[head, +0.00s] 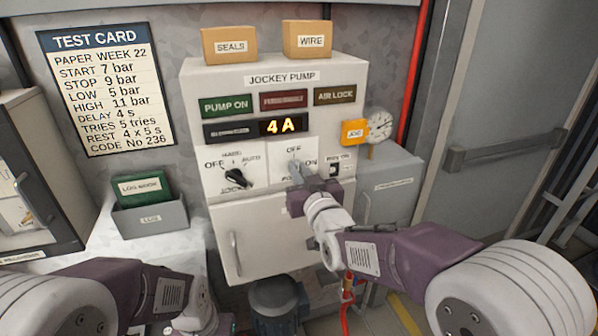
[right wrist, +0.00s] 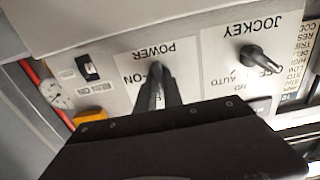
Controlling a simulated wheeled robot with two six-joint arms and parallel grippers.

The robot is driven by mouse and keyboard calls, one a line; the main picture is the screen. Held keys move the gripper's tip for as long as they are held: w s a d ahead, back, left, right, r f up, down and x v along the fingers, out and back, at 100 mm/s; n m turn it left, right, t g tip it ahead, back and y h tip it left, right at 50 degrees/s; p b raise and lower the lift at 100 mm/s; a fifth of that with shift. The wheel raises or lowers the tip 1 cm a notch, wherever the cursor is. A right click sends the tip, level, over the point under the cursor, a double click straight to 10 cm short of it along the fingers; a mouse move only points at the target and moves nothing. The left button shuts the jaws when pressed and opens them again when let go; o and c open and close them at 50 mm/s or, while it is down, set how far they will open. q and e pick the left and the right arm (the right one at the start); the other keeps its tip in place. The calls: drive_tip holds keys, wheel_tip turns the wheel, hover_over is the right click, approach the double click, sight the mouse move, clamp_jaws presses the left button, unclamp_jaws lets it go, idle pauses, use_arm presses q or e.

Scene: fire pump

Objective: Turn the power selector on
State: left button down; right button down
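The power selector (right wrist: 155,69) is on the white jockey pump panel, on a plate marked POWER, OFF and ON. It shows upside down in the right wrist view, mostly hidden by my fingers. My right gripper (head: 297,172) is at this plate in the head view. In the right wrist view its two dark fingers (right wrist: 157,82) are close together with their tips at the selector, and they look shut on it. Which way the selector points cannot be told. My left arm is low at the left of the head view; its gripper is out of sight.
A black jockey selector (head: 237,178) sits left of the power plate. The display (head: 283,126) reads 4A. Two boxes stand on the cabinet top.

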drive_tip(key=shift+w+d+f+m+b, duration=0.1)
drive_tip(key=shift+d+f+m+b, duration=0.05)
drive_tip(key=shift+m+b, duration=4.1)
drive_tip(key=shift+d+f+m+b, duration=0.1)
drive_tip(key=shift+m+b, duration=3.85)
drive_tip(key=shift+m, duration=0.8)
drive_tip(key=c, duration=1.5)
unclamp_jaws()
drive_tip(key=shift+o, duration=0.2)
drive_tip(key=shift+f, duration=0.1)
